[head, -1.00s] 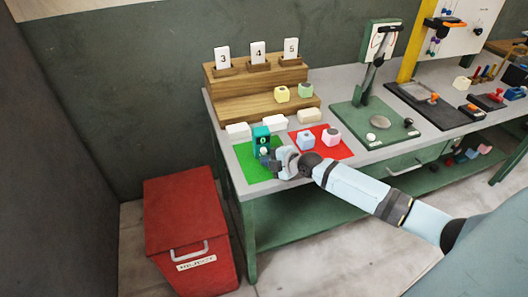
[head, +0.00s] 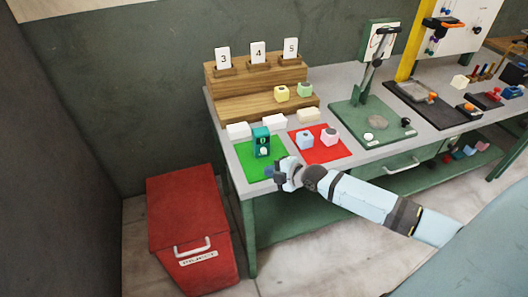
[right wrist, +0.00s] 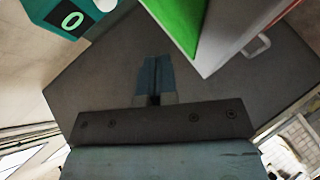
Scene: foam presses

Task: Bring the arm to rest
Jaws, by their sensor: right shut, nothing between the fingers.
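My right arm comes in from the right in the head view, past the table's front edge. My right gripper (head: 270,173) is shut and empty, apart from the front of the green mat (head: 248,168). In the right wrist view the shut fingers (right wrist: 154,78) meet with nothing between them. A teal device with a 0 on its face (head: 261,142) stands on the green mat, beyond my gripper; it also shows in the right wrist view (right wrist: 62,18). My left gripper is not in view.
A wooden stepped rack (head: 235,106) stands behind, with numbered cards and blocks. A green press (head: 352,115) is to the right. A red bin (head: 190,222) stands on the floor.

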